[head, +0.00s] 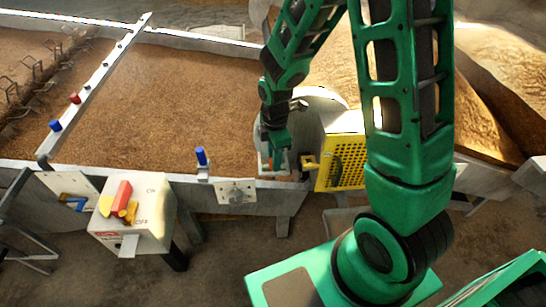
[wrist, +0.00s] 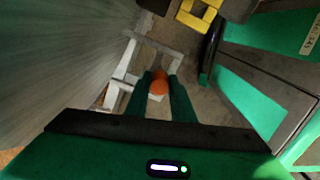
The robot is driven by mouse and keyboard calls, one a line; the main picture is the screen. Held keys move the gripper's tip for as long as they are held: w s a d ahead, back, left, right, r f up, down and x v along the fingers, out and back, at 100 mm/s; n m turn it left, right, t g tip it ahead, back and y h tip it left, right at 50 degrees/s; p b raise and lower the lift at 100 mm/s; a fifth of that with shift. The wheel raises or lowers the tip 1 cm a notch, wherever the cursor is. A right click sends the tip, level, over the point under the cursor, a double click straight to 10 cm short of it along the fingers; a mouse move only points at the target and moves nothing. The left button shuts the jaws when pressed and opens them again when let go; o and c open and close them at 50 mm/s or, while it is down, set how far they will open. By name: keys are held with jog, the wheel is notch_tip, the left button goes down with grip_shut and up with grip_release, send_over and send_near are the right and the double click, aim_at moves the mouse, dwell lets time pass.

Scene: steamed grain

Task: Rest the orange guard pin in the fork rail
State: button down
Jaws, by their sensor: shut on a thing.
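The orange guard pin (wrist: 160,80) is between the two green fingers of my gripper (wrist: 160,88) in the wrist view, and the jaws are shut on it. A small white piece shows just below the orange in that view.
The yellow perforated guard (head: 342,162) stands close right of my gripper. A yellow handle (wrist: 199,16) shows ahead in the wrist view. The grain trough wall (head: 262,196) runs along the near side. A control box (head: 132,212) and a blue-topped peg (head: 202,160) stand to the left.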

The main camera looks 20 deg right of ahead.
jog(key=c, duration=1.4)
grip_release()
jog(key=shift+c, duration=0.2)
notch_tip(320, 180, up, 11)
jog(key=shift+f, duration=0.15)
